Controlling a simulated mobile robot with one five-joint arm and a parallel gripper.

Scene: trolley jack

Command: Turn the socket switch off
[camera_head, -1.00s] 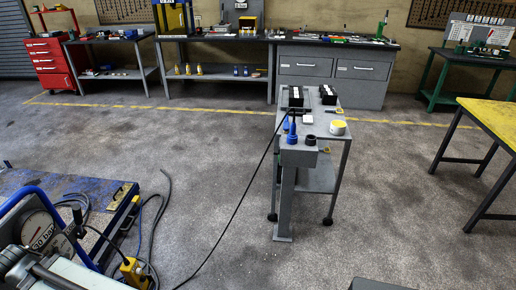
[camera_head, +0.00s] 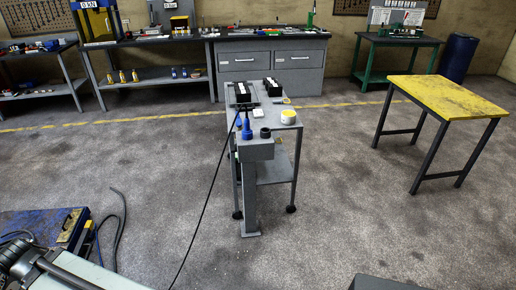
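A grey socket box (camera_head: 257,151) sits at the top of a grey post, at the front edge of a small grey trolley (camera_head: 272,170) near the picture's middle. A blue plug (camera_head: 246,131) stands upright at the box's top left, and a black cable (camera_head: 205,207) runs from there down to the floor. A black round part (camera_head: 265,132) is beside the plug; I cannot tell if it is the switch. The switch and its setting are too small to make out. My gripper is not in view.
Two black boxes (camera_head: 272,88) and a yellow-white roll (camera_head: 289,116) are on the trolley. A yellow-topped table (camera_head: 447,97) stands at right. Floor around the trolley is mostly open.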

